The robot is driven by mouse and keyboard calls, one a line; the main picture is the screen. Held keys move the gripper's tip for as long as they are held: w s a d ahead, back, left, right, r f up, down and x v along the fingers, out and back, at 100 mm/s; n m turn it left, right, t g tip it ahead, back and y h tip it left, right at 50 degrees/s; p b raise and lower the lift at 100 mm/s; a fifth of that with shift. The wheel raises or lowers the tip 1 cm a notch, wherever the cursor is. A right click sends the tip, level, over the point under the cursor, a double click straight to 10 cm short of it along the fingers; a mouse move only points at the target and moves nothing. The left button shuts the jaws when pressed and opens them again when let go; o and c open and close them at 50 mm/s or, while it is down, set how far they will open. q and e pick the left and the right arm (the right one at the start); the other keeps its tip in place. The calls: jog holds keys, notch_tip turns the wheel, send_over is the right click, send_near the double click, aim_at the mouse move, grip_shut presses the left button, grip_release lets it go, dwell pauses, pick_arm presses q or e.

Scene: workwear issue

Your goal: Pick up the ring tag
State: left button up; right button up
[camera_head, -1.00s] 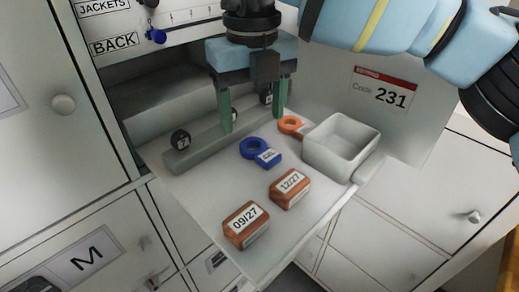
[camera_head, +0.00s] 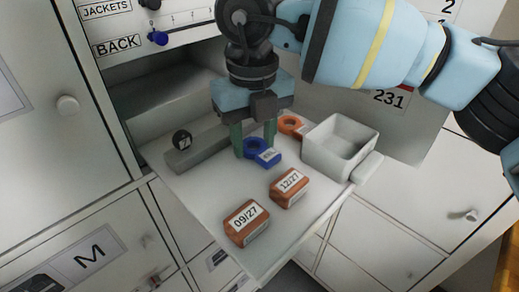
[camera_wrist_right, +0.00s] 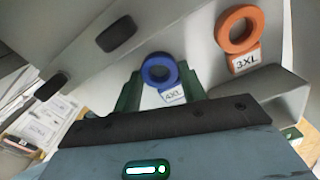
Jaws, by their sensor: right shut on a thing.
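The blue ring tag (camera_head: 268,158), a ring with a labelled tab, lies on the pulled-out shelf. My right gripper (camera_head: 254,147) points down over it, with its green fingers on either side of the ring. In the right wrist view the blue ring tag (camera_wrist_right: 172,96) sits between the fingertips (camera_wrist_right: 160,80), and the gripper is shut on it. An orange ring tag (camera_head: 291,124) lies just behind, beside the white bin. Its label reads 3XL in the right wrist view (camera_wrist_right: 245,62). My left gripper is not in view.
A white open bin (camera_head: 340,158) stands on the shelf's right side. Two orange-brown blocks, 12/27 (camera_head: 289,188) and 09/27 (camera_head: 246,223), lie towards the front.

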jog(key=shift+c, duration=0.8)
jog(key=shift+r, duration=0.2)
jog(key=shift+r, duration=0.25)
jog(key=r, duration=0.2)
jog(key=shift+s+a+r, duration=0.2)
jog(key=shift+s+r, duration=0.1)
jog(key=shift+r, duration=0.05)
jog(key=s+a, duration=0.3)
jog(key=s, duration=0.4)
jog(key=s+a+r+b, duration=0.1)
jog(key=s+a, duration=0.2)
jog(key=s, duration=0.3)
jog(key=shift+s+a+r, duration=0.2)
jog(key=shift+s+a, duration=0.15)
jog(key=shift+s, duration=0.05)
